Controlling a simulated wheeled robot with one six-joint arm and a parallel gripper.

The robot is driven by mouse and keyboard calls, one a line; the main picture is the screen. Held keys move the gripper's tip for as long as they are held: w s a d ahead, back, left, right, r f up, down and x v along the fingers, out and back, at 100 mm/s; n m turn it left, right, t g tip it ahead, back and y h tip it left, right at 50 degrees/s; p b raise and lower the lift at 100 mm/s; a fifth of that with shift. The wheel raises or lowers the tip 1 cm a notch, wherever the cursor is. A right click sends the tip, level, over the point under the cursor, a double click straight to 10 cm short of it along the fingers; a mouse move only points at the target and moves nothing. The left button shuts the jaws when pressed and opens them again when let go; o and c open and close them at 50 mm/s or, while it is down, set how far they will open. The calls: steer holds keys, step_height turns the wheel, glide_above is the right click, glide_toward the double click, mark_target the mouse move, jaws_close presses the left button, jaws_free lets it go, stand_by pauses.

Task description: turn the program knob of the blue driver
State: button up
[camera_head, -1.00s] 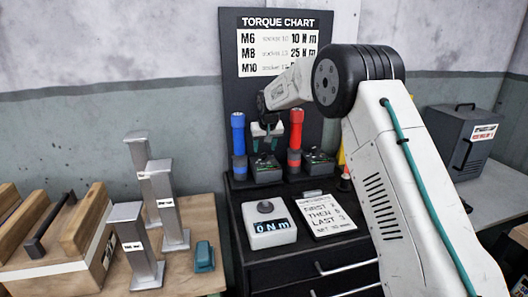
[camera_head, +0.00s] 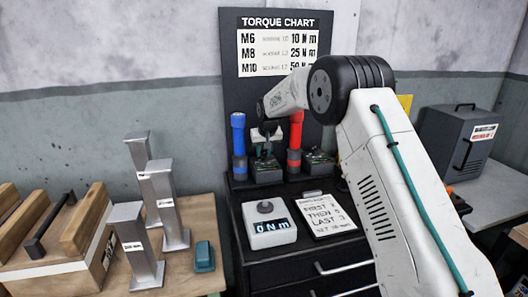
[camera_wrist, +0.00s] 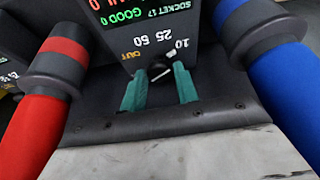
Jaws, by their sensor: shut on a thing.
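The blue driver (camera_head: 238,134) stands upright in its holder on the black cabinet, and its blue grip also shows at right in the wrist view (camera_wrist: 285,85). A dark control box (camera_head: 266,172) stands just right of it. Its face has a dark round program knob (camera_wrist: 159,69) with a white line, under printed marks 10, 25, 50 and OUT, upside down in the wrist view. My gripper (camera_wrist: 158,88) has its teal fingers on both sides of the knob and is shut on it. The fingers partly hide the knob's sides. My gripper (camera_head: 264,146) is small in the head view.
The red driver (camera_head: 296,132) stands close right of my gripper, with another control box (camera_head: 319,164) beside it. A 0 Nm tester (camera_head: 269,225) and a clipboard (camera_head: 326,216) lie in front. Metal posts (camera_head: 163,205) and a wooden crate (camera_head: 55,250) stand on the left bench.

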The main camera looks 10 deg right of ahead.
steer(key=n, duration=0.1)
steer(key=n+y, duration=0.1)
steer(key=n, duration=0.2)
steer(key=shift+w+d+y, duration=0.1)
steer(key=shift+d+y, duration=0.15)
steer(key=shift+y, duration=0.15)
steer(key=shift+d+n+g+y, duration=0.1)
steer(key=shift+n+g+y, duration=0.4)
steer(key=shift+n, duration=1.3)
steer(key=o, duration=1)
steer(key=shift+c, duration=0.2)
steer(key=shift+r, duration=0.15)
